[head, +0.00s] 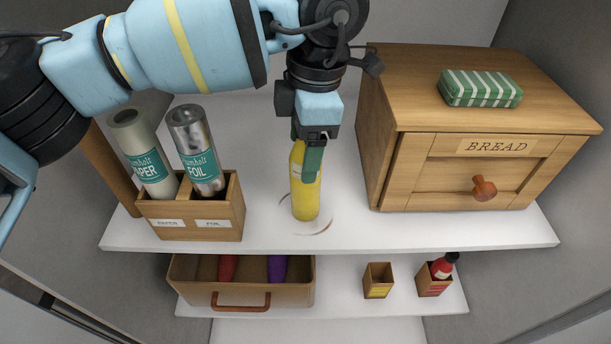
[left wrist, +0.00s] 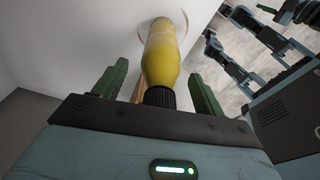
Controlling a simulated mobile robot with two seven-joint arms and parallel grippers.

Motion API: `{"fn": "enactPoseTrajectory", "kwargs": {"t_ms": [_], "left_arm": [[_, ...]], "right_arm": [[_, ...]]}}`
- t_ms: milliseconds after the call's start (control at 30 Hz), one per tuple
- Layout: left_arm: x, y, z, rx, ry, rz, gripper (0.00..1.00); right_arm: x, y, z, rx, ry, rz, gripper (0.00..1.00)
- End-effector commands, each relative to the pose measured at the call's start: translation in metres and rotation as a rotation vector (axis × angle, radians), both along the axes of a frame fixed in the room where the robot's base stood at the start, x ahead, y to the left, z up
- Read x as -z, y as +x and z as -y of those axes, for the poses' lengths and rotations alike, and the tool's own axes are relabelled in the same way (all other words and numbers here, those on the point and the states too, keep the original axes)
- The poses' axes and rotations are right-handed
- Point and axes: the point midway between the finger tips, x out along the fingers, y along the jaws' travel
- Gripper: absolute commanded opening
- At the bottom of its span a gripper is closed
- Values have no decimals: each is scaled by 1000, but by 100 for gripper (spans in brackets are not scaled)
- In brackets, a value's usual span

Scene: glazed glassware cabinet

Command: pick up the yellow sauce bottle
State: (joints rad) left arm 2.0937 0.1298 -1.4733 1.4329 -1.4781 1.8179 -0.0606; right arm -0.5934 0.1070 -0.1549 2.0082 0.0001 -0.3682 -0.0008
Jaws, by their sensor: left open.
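The yellow sauce bottle (head: 306,200) stands upright on the white upper shelf, between the roll holder and the bread box. My left gripper (head: 311,160) comes down over it from above and hides its top in the head view. In the left wrist view the bottle (left wrist: 162,60) and its dark cap show between the two green fingers of my left gripper (left wrist: 158,85). There is a gap on each side, so the gripper is open. My right gripper is not clearly seen in either view.
A wooden holder (head: 218,222) with paper and foil rolls stands left of the bottle. The wooden bread box (head: 405,172) stands right, with a green striped tin (head: 480,89) on top. The lower shelf holds a drawer (head: 200,293), a small empty box (head: 378,281) and a red bottle (head: 442,266) in another box.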

Motion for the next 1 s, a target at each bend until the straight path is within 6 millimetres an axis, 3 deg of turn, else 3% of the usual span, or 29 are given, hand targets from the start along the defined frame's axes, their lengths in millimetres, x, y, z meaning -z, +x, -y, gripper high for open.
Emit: {"fn": "enactPoseTrajectory", "kwargs": {"t_ms": [67,600,1000], "left_arm": [[0,0,0,0,0,0,70],[-1,0,0,0,0,0,0],[-7,0,0,0,-1,1,0]], "right_arm": [[0,0,0,0,0,-1,36],[0,-1,0,0,0,-2,36],[1,-2,0,0,-1,-4,36]]}}
